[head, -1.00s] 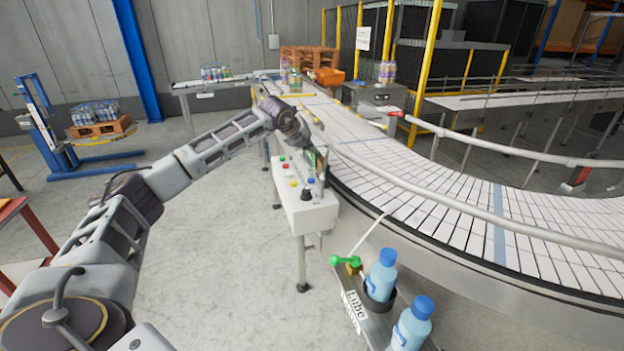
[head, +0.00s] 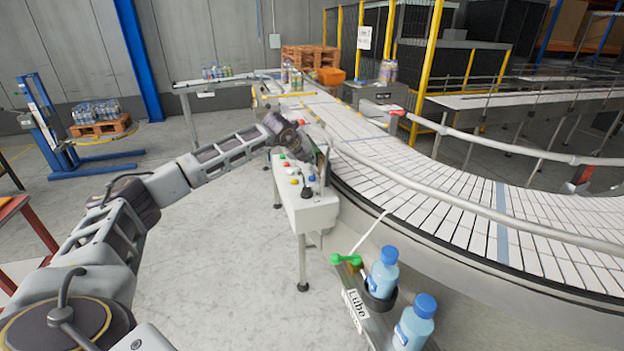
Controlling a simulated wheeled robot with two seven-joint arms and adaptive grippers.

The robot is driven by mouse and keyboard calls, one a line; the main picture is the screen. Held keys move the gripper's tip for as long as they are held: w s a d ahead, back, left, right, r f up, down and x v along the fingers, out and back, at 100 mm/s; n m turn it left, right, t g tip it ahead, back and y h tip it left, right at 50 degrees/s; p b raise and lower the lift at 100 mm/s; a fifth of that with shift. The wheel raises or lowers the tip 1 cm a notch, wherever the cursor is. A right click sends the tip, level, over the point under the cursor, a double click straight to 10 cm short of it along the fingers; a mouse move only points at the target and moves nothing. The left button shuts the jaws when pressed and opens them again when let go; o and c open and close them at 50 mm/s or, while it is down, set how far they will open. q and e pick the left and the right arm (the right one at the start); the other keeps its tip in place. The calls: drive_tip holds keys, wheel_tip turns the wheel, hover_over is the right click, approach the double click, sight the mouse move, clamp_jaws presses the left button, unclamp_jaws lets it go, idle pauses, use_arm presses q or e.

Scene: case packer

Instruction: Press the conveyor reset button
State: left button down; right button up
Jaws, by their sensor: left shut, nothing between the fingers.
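The conveyor control box (head: 315,216) is a pale box on a leg beside the conveyor. Its top carries small coloured buttons: a red button (head: 285,164), a yellow button (head: 294,181), a blue button (head: 311,178) and a black knob (head: 306,193). A green one shows partly by my wrist. Which one is the reset button I cannot tell; labels are too small to read. My left gripper (head: 320,172) is shut and empty, pointing down over the far right part of the box top. Whether it touches a button is hidden. My right gripper is out of view.
The curved white conveyor (head: 425,185) with its metal rail (head: 450,208) runs close along the box's right side. A lube shelf (head: 376,322) with blue bottles (head: 382,272) stands in front. The floor left of the box is clear.

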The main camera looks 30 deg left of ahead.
sight(312, 178)
use_arm(q)
drive_tip(key=shift+f+b, duration=1.25)
drive_tip(key=shift+f, duration=0.3)
idle(0.5)
drive_tip(key=shift+f, duration=0.1)
drive_tip(key=shift+f+b, duration=0.4)
drive_tip(key=shift+b, duration=0.3)
drive_tip(key=shift+f+b, duration=0.5)
drive_tip(key=shift+b, duration=0.05)
idle(1.4)
drive_tip(key=shift+r, duration=0.15)
idle(0.3)
drive_tip(key=shift+r, duration=0.85)
